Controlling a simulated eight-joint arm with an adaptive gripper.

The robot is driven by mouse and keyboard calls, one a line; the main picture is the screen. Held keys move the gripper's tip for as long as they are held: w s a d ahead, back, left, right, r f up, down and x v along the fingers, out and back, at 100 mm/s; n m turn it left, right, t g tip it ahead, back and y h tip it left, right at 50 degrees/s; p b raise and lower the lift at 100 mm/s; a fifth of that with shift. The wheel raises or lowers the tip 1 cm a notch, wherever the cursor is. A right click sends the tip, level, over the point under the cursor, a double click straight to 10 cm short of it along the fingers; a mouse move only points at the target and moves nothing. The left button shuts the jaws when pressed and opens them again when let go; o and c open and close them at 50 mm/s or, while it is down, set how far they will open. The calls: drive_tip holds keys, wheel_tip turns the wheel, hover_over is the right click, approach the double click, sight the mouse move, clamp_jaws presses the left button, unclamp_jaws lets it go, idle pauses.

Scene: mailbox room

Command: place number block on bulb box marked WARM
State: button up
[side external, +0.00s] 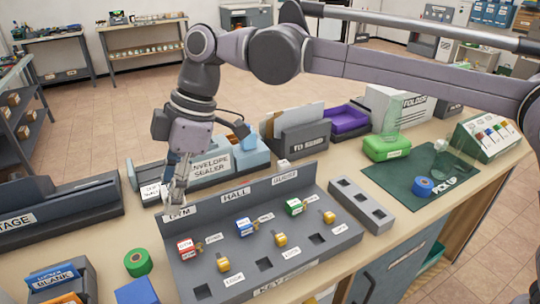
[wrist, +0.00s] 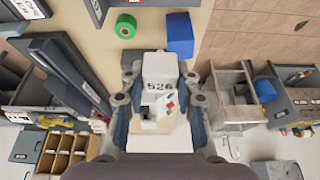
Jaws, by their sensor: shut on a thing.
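The number block (wrist: 160,68) is white with "526" in black. In the wrist view it sits between the two fingers of my gripper (wrist: 160,88), which is shut on it. In the side external view my gripper (side external: 177,190) points down at the back left corner of the grey key board (side external: 190,274), above or beside its left label. The block is too small to make out clearly there. I cannot pick out a bulb box marked WARM in either view.
A green tape roll (side external: 138,263) and a blue block (side external: 137,291) lie left of the key board. An envelope sealer (side external: 210,163) stands behind my gripper, and a grey sorter (side external: 65,212) stands to the left. A green mat (side external: 410,199) with some bare surface lies at right.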

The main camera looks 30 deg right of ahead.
drive_tip(key=s+a+f, duration=0.1)
drive_tip(key=a+f, duration=0.1)
drive_tip(key=a, duration=0.1)
drive_tip(key=s+a+f, duration=0.2)
drive_tip(key=a, duration=0.2)
drive_tip(key=s+a+f, duration=0.2)
drive_tip(key=a+f, duration=0.1)
drive_tip(key=a, duration=0.1)
drive_tip(key=shift+f, duration=1.9)
drive_tip(key=shift+f, duration=0.15)
drive_tip(key=o, duration=0.9)
